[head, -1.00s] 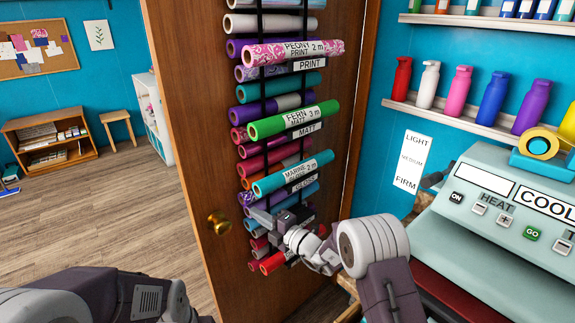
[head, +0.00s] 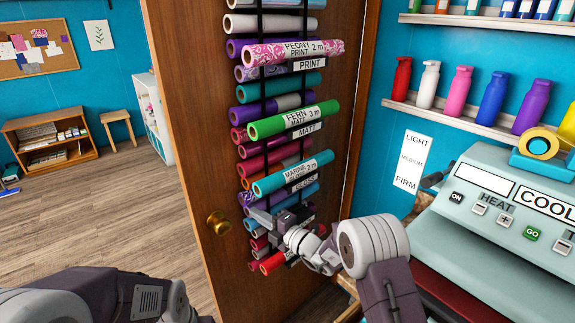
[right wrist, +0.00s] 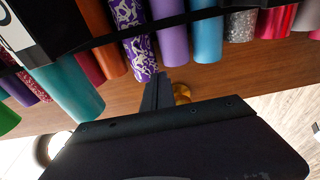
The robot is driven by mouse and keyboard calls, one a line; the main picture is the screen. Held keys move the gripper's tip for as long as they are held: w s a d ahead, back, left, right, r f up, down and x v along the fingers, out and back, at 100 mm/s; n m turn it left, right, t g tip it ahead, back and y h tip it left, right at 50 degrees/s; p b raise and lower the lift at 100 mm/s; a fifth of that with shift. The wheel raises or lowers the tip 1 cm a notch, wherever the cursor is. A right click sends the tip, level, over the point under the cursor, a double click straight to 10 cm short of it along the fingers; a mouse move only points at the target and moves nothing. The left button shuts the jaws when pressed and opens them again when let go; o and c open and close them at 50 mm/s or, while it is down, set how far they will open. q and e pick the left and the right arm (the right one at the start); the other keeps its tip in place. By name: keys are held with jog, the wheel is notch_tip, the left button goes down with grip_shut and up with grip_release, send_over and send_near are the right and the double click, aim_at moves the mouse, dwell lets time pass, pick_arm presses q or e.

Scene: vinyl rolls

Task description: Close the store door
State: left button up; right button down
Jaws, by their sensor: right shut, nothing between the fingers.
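The store door (head: 185,120) is brown wood and stands open, with a brass knob (head: 219,222) near its free left edge. A black rack on the door holds several vinyl rolls, among them a pink patterned roll (head: 293,52), a green roll (head: 293,120) and a teal roll (head: 293,173). My right gripper (head: 260,216) is at the lower rolls, right of the knob. In the right wrist view its shut, empty fingers (right wrist: 158,92) point at the door between rolls and knob (right wrist: 181,92). Contact with the door cannot be told. My left arm shows at lower left; its gripper is out of frame.
A heat press (head: 500,215) stands at the right, close to my right arm. Shelves with bottles (head: 456,95) hang above it. Open wood floor (head: 90,220) lies left of the door, with a low bookcase (head: 50,140) and a stool (head: 118,125) beyond.

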aim_at(238, 201)
jog(key=b+x, duration=0.1)
jog(key=x, duration=0.6)
jog(key=shift+w+a+f, duration=0.15)
jog(key=shift+w+a, duration=0.1)
jog(key=shift+w, duration=0.1)
jog(key=shift+w+a, duration=0.25)
dwell(0.4)
jog(key=shift+w+a, duration=0.4)
jog(key=shift+w, duration=0.15)
jog(key=x, duration=0.4)
jog(key=shift+w, duration=0.45)
